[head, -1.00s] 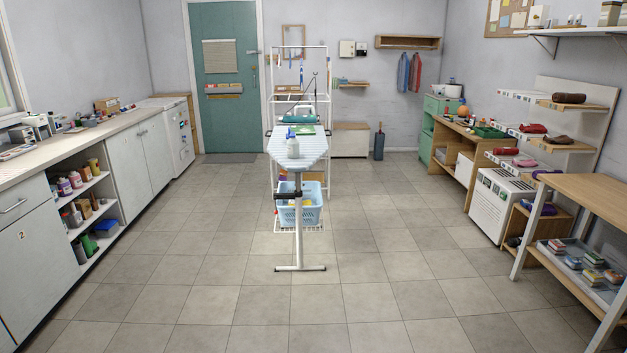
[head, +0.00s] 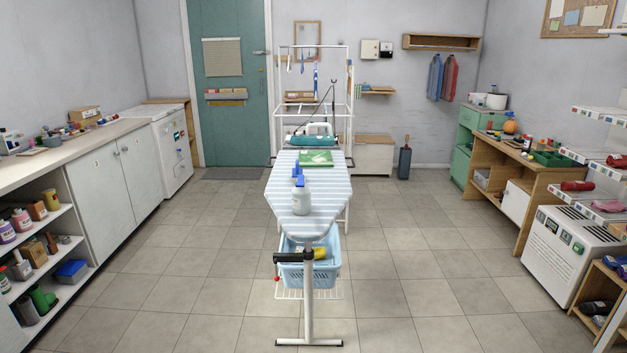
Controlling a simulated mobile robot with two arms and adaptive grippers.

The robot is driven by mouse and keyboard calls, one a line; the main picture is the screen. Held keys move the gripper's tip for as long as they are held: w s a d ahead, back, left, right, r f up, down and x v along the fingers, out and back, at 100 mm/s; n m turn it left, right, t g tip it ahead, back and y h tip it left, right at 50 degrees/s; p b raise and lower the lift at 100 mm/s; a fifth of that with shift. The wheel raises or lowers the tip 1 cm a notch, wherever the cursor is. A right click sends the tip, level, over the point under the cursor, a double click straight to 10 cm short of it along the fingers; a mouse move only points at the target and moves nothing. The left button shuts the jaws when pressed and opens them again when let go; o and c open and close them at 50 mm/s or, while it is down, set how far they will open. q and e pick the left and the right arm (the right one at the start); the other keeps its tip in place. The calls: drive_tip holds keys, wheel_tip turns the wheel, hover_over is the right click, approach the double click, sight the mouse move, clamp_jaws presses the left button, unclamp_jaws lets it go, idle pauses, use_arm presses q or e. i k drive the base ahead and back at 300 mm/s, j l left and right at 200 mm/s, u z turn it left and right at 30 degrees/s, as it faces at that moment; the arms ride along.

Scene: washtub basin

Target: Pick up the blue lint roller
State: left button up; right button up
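I cannot pick out the blue lint roller for certain. A small blue upright object (head: 296,170) stands on the striped ironing board (head: 287,222), partly hidden behind a white bottle with a blue top (head: 301,201); it may be the lint roller or something else. Slim blue items (head: 316,78) also hang from the white drying rack (head: 350,95) behind the board, too small to identify. Neither of my grippers shows in the head view.
A light blue basket (head: 308,275) sits low under the board. A green folded item (head: 316,158) and a teal iron-like object (head: 311,137) lie at the board's far end. A counter (head: 90,140) runs along the left. Tiled floor (head: 400,270) is clear on both sides.

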sight(297, 171)
drive_tip(key=i+z, duration=0.1)
drive_tip(key=i, duration=0.55)
drive_tip(key=i+j+z, duration=0.15)
drive_tip(key=i, duration=0.55)
drive_tip(key=i+z, duration=0.1)
drive_tip(key=i, duration=0.55)
